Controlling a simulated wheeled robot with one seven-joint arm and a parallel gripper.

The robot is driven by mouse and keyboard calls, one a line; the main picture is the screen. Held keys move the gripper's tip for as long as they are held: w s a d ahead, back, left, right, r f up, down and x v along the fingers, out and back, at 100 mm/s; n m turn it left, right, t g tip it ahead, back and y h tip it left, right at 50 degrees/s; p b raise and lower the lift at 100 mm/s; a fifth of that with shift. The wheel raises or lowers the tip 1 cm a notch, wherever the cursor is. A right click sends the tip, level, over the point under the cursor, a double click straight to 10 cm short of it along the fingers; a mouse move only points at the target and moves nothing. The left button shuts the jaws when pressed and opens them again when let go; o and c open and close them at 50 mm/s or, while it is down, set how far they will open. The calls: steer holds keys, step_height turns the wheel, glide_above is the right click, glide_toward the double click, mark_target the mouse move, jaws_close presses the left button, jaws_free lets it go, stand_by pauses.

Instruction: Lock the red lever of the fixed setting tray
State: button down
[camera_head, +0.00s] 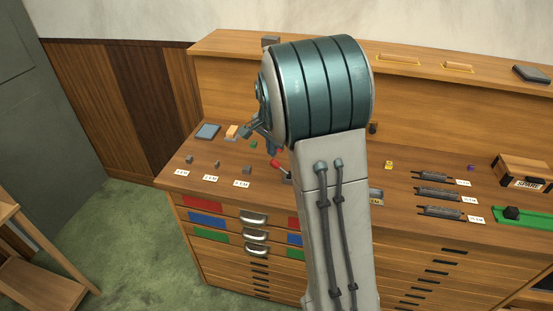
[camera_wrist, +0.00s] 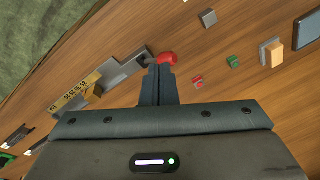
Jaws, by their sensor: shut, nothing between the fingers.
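The red lever (camera_wrist: 168,58) has a rounded red knob and shows just past my fingertips in the wrist view. In the head view the red lever (camera_head: 275,163) tilts up to the left, beside my arm. The grey setting tray (camera_wrist: 122,70) runs to the lower left of the knob in the wrist view. In the head view my arm hides most of it. My gripper (camera_wrist: 158,70) is shut and empty, its tips right at the knob; I cannot tell whether they touch. The gripper (camera_head: 271,149) is partly hidden in the head view.
Small grey blocks with labels, an orange block (camera_head: 232,131) and a blue-grey pad (camera_head: 208,131) are at the left. Dark rails (camera_head: 438,192) and a SPARE box (camera_head: 522,172) are at the right.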

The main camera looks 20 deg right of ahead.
steer(key=a+r, duration=0.1)
steer(key=r, duration=0.2)
steer(key=a+r, duration=0.1)
steer(key=shift+w+a+r, duration=0.3)
steer(key=shift+w+r, duration=0.05)
steer(key=s+a+r+n+t, duration=0.1)
steer(key=s+n, duration=1.1)
steer(key=s, duration=1.7)
steer(key=shift+a, duration=0.45)
